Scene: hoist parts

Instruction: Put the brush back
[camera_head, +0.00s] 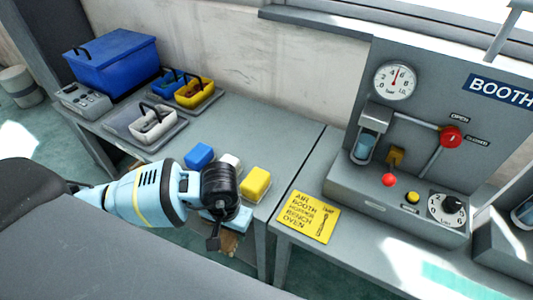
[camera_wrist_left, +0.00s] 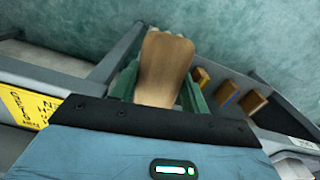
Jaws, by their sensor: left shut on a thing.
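The brush points away from the wrist, over the greenish floor. In the head view only a small brown piece of the brush (camera_head: 231,244) shows below the gripper. The rest is hidden by the wrist. My right gripper is in neither view.
Brown wooden pieces (camera_wrist_left: 253,102) stand along a grey holder beside the brush. On the bench are a blue block (camera_head: 199,156), a yellow block (camera_head: 256,183), a white tub (camera_head: 152,124) and a blue box (camera_head: 112,62). A yellow sign (camera_head: 309,217) lies before the booth panel (camera_head: 400,185).

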